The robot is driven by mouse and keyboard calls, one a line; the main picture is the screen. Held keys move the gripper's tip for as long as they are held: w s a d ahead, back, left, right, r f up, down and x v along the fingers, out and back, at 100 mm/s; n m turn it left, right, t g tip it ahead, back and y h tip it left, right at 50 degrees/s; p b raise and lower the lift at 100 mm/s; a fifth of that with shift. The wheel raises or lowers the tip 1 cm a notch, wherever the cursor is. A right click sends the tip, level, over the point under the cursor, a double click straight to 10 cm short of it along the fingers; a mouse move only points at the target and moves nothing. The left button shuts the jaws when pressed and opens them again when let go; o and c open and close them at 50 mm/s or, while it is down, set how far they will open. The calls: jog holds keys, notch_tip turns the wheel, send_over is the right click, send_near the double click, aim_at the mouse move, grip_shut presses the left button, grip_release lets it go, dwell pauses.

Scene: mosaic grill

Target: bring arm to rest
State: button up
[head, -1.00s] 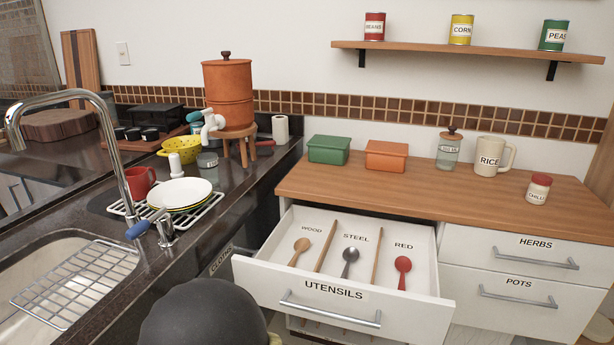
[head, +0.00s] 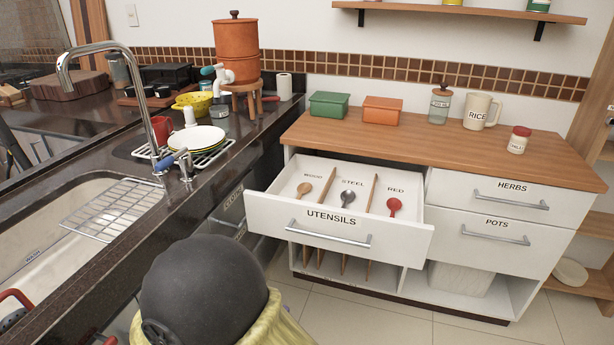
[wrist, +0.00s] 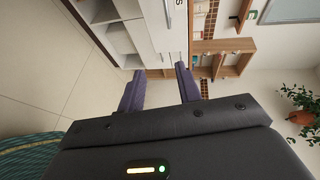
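My gripper (wrist: 160,86) shows in the wrist view with its two purple fingers apart and nothing between them. Beyond the fingers are white cabinet fronts, tiled floor and wooden shelves, well away from the fingertips. In the head view the gripper itself does not show; a dark rounded part of my own body fills the bottom centre.
The utensils drawer (head: 338,226) stands open, with a wooden spoon (head: 304,189), a steel spoon (head: 347,198) and a red spoon (head: 394,206) in separate compartments. The dark counter with its sink (head: 70,215) lies at left. Floor (head: 400,320) in front is clear.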

jog(key=w+d+n+g+y, duration=0.2)
jog(key=w+d+n+y, duration=0.2)
jog(key=w+n+y, duration=0.75)
jog(key=s+d+n+g, duration=0.7)
jog(key=s+d+n, duration=0.6)
jog(key=d, duration=0.4)
notch_tip(320, 180, up, 27)
jog(key=h+p, duration=0.1)
jog(key=p, duration=2.6)
jog(key=shift+d+f+n, duration=0.15)
jog(key=shift+f+n, duration=0.05)
jog(key=shift+n, duration=0.25)
